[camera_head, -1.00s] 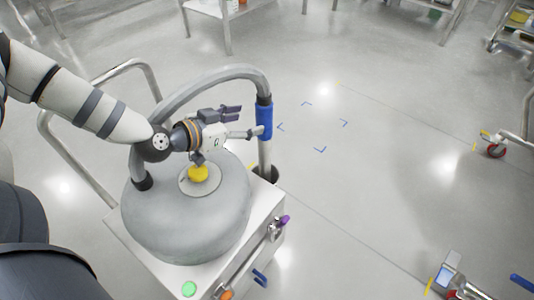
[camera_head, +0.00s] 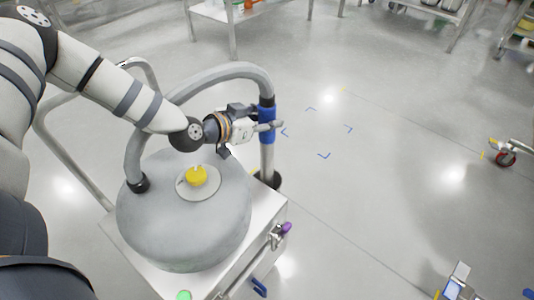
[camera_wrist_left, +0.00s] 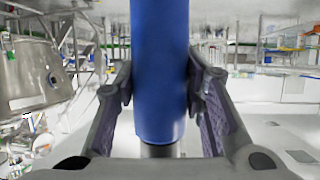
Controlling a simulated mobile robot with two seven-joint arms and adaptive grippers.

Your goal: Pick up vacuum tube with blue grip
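The vacuum tube (camera_head: 267,158) is a grey hose that arches over the drum-shaped vacuum and drops to a straight metallic end on the right. Its blue grip (camera_head: 267,112) is a sleeve around that upright end. My left gripper (camera_head: 265,122) is at the blue grip, one finger crossing in front and the other partly hidden behind it. In the left wrist view the blue grip (camera_wrist_left: 160,70) stands upright between the two purple-padded fingers, close to both. The fingers look open around it; contact is hard to tell. My right gripper is not in view.
The grey vacuum drum (camera_head: 185,225) with a yellow cap (camera_head: 196,176) sits on a white cart (camera_head: 262,228) below my arm. A metal handle rail (camera_head: 75,170) is on the left. Open floor with blue corner marks (camera_head: 324,155) lies to the right. Shelving (camera_head: 235,35) stands behind.

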